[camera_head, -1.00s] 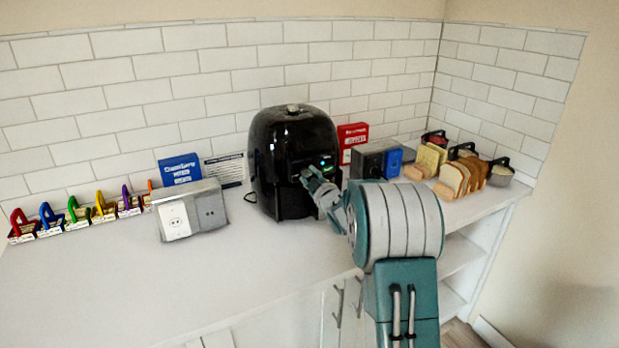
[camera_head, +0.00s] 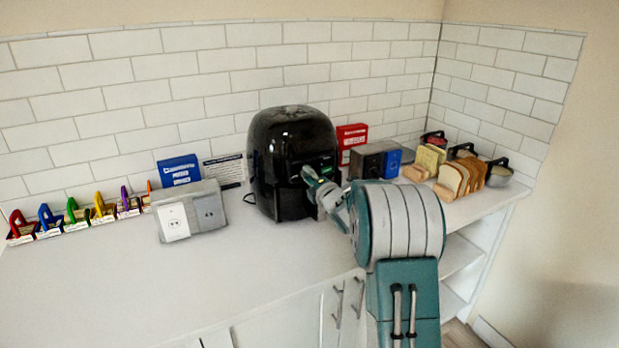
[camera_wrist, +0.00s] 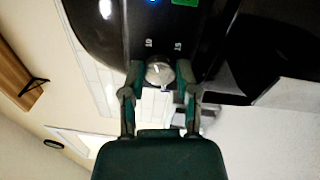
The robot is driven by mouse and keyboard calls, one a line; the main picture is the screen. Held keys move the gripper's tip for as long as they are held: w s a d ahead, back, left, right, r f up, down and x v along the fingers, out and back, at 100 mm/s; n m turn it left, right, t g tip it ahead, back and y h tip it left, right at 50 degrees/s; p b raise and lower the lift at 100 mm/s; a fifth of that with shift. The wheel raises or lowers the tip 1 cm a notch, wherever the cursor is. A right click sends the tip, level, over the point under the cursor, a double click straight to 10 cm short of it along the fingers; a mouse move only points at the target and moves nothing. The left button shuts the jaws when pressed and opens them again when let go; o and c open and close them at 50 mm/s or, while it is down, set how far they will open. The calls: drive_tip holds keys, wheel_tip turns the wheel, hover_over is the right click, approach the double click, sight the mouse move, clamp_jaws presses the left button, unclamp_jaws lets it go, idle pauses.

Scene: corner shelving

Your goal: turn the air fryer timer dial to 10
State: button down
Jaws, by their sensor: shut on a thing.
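The black air fryer (camera_head: 283,150) stands on the white counter against the tiled wall. Its dark front fills the top of the wrist view (camera_wrist: 215,40), with a lit green patch and a small blue light near the top edge. The round silver dial (camera_wrist: 159,73) sits on that front, with the numbers 10 and 15 printed above it. My gripper (camera_wrist: 160,80) is shut on the dial, one finger on each side. In the head view my gripper (camera_head: 313,179) is at the fryer's front right, and the dial is hidden there. The dial's pointer is not clear.
A grey outlet box (camera_head: 207,203) stands left of the fryer. A red box (camera_head: 351,138), a dark box and a blue box (camera_head: 392,163) stand right of it. Bread slices (camera_head: 452,180) are further right. The front left counter is clear.

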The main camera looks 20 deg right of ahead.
drive_tip(key=shift+f+n, duration=0.35)
drive_tip(key=shift+n, duration=0.45)
drive_tip(key=shift+a+f, duration=0.1)
drive_tip(key=shift+c, duration=1.8)
unclamp_jaws()
drive_tip(key=shift+r, duration=0.2)
drive_tip(key=shift+r, duration=0.1)
drive_tip(key=s, duration=1.2)
drive_tip(key=shift+d+f, duration=0.4)
drive_tip(key=shift+f, duration=0.05)
